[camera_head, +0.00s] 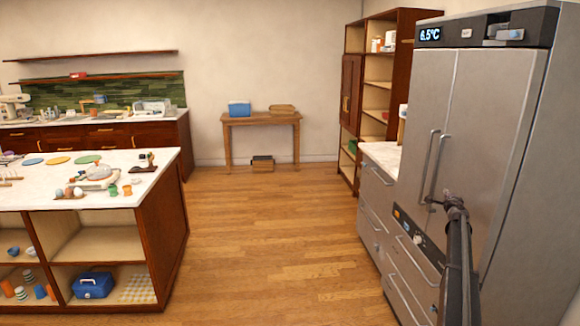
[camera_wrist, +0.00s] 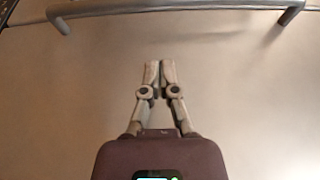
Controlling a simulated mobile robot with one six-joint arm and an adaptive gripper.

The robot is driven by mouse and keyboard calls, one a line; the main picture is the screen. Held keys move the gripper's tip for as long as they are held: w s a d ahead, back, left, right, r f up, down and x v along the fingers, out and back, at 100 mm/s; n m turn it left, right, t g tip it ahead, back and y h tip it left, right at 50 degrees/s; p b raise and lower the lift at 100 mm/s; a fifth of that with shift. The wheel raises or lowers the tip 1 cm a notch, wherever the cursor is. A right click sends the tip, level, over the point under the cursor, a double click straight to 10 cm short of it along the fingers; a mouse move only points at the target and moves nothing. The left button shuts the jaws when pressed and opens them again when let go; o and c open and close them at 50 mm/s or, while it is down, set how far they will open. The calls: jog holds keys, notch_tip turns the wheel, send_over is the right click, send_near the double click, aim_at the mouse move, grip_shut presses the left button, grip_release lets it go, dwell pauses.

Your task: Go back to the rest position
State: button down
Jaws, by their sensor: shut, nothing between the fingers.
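My gripper (camera_wrist: 160,66) shows in the wrist view with its two fingers together and nothing between them. It faces a plain grey metal surface, with a bar handle (camera_wrist: 170,8) crossing the top of that view. In the head view my gripper (camera_head: 452,200) is at the right, in front of the steel refrigerator (camera_head: 490,130), near its long vertical handles. From these frames I cannot tell whether the fingers touch the door. Both refrigerator doors look closed.
Steel drawers (camera_head: 400,255) stand beside the refrigerator, under a pale counter. A kitchen island (camera_head: 160,215) with dishes on top stands at the left. The wooden floor (camera_head: 265,235) between is clear. A small table (camera_head: 260,120) and tall shelves (camera_head: 378,100) stand at the back.

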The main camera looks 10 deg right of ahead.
jog(key=a+f+n+y, duration=0.3)
jog(key=a+n+y, duration=0.55)
jog(key=a, duration=1.75)
jog(key=s+a+f+n+g+y, duration=0.2)
jog(key=s+a+f+n+g, duration=0.15)
jog(key=a, duration=0.65)
jog(key=s+a+f+n+g+y, duration=0.2)
jog(key=s+a+f+n, duration=0.15)
jog(key=a, duration=0.65)
jog(key=s+a+f+n+g, duration=0.3)
jog(key=s+a, duration=0.6)
jog(key=a, duration=0.1)
jog(key=s+a+f+n+g+h, duration=0.2)
jog(key=s+a+g, duration=0.2)
jog(key=s, duration=0.8)
jog(key=s+a+f+n+g+h, duration=0.2)
jog(key=s+a+f+g+h, duration=0.1)
jog(key=s, duration=0.9)
jog(key=shift+s+a+g+p, duration=0.35)
jog(key=shift+a+g, duration=0.1)
jog(key=shift+a, duration=0.6)
